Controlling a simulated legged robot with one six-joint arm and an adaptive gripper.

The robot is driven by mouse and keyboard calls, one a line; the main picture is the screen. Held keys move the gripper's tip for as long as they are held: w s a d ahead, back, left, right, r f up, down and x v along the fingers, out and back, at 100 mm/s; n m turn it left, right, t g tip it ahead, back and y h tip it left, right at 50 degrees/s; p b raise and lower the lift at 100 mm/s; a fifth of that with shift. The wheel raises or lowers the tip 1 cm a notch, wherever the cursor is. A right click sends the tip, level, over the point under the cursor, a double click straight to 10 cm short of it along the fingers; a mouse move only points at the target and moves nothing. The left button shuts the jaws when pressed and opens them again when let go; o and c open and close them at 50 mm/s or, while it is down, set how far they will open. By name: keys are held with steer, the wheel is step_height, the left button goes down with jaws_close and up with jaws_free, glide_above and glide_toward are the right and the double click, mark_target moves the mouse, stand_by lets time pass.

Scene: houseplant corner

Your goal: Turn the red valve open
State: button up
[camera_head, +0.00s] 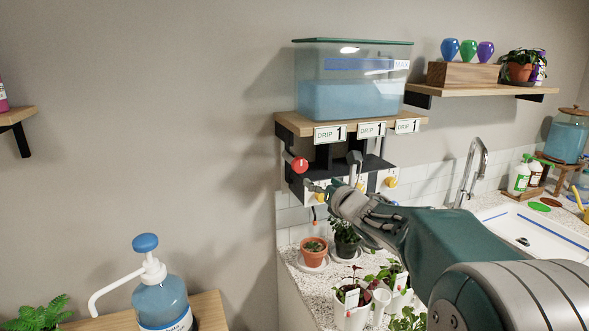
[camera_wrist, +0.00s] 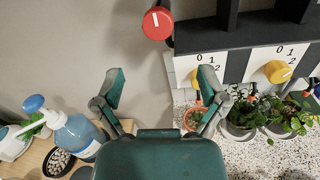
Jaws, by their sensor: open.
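The red valve (camera_head: 299,165) is a round red knob on the left end of the drip rack under the blue water tank (camera_head: 350,90). In the wrist view the red valve (camera_wrist: 157,23) is at the top centre, with a white mark on its face. My gripper (camera_head: 322,188) is just below and right of the valve in the head view. In the wrist view my gripper (camera_wrist: 162,90) has its two fingers spread with nothing between them. The valve lies beyond the fingertips, apart from them.
Yellow knobs (camera_wrist: 277,71) sit on white plates numbered 0, 1, 2 on the rack (camera_head: 345,155). Potted plants (camera_head: 314,250) stand on the speckled counter below. A blue pump bottle (camera_head: 160,295) stands at lower left. The wall left of the rack is clear.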

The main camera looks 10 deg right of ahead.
mark_target(301, 168)
steer(key=x, duration=0.6)
steer(key=a+x, duration=0.1)
steer(key=x, duration=0.2)
steer(key=shift+w+a, duration=0.1)
steer(key=shift+w, duration=0.15)
steer(key=shift+w+d, duration=0.3)
steer(key=shift+d, duration=0.25)
steer(key=shift+c, duration=0.9)
steer(key=shift+a, duration=0.3)
steer(key=c, duration=0.9)
